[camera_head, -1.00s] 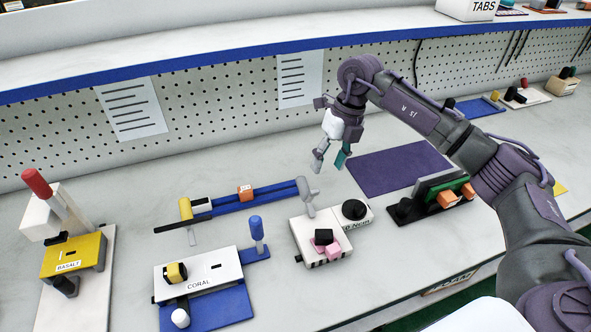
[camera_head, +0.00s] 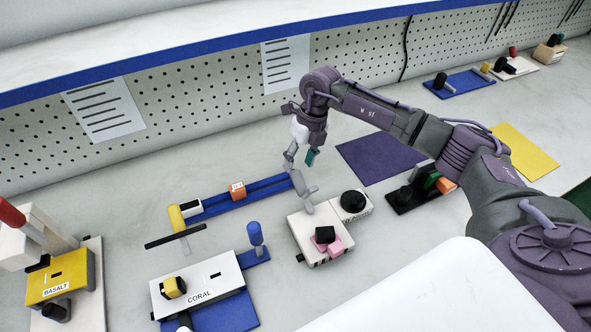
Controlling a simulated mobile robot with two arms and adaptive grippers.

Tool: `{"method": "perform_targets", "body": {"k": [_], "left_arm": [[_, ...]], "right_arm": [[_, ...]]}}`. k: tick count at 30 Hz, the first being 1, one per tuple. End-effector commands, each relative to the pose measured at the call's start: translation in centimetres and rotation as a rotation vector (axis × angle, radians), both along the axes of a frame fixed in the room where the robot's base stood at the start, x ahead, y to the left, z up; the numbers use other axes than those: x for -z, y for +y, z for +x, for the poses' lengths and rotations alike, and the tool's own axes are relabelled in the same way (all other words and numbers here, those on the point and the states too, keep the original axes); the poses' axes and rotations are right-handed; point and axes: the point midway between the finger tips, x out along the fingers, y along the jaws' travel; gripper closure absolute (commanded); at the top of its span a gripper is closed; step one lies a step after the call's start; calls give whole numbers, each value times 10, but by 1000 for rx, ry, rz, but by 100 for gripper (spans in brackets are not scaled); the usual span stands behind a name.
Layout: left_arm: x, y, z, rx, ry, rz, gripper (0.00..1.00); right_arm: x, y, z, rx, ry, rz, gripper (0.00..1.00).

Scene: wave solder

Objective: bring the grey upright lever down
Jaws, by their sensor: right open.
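The grey lever (camera_head: 307,203) stands up, slightly tilted, from the back left of a small white box (camera_head: 318,240) in the middle of the bench. Its light grey top is a short crossbar. My right gripper (camera_head: 299,161), with one grey and one teal fingertip, is open and points down just above and behind the lever's top. The grey fingertip overlaps the lever's top in the picture, so I cannot tell whether they touch. Nothing shows between the fingers. My left gripper is not in view.
A purple mat (camera_head: 377,157) and a black fixture (camera_head: 404,206) are at the right.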

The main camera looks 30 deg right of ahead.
Motion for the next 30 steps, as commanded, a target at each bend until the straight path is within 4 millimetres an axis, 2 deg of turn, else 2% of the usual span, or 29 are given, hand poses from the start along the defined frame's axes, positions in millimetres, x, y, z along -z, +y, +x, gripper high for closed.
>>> {"method": "perform_targets", "body": {"k": [3,9,20,30], "left_arm": [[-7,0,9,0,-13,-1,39],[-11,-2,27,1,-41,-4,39],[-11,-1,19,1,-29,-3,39],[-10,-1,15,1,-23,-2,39]], "right_arm": [[20,6,-1,-1,3,1,45],[41,10,-1,0,1,1,45],[47,12,-1,-1,-1,0,45],[47,12,0,-1,-1,0,100]]}}
